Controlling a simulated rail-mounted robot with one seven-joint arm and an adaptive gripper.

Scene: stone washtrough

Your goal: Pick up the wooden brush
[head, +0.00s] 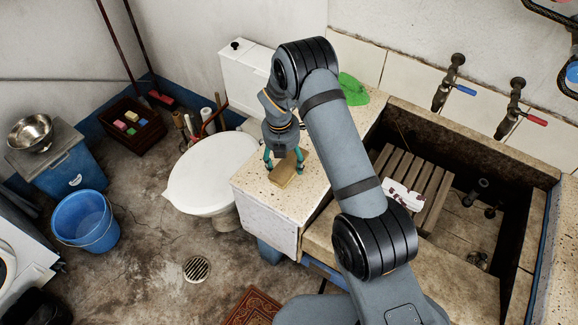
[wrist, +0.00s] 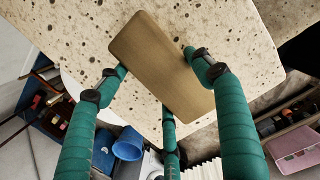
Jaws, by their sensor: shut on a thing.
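The wooden brush (head: 285,171) is a plain tan block at the front left part of the speckled stone counter (head: 258,183). In the wrist view its flat wooden back (wrist: 160,62) faces me and lies slantwise; any bristles are hidden. My gripper (head: 284,163) points down at the brush, with teal fingers on either side of it. In the wrist view the fingers (wrist: 160,80) close on its edges, with a third finger below. I cannot tell whether the brush rests on the counter or is slightly raised.
A white toilet (head: 212,172) stands left of the counter. A green cloth (head: 353,89) lies at the counter's back. The sunken stone trough on the right holds a slatted wooden rack (head: 432,172) with a white, dark-marked item (head: 403,196). Two taps (head: 450,82) are on the wall above.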

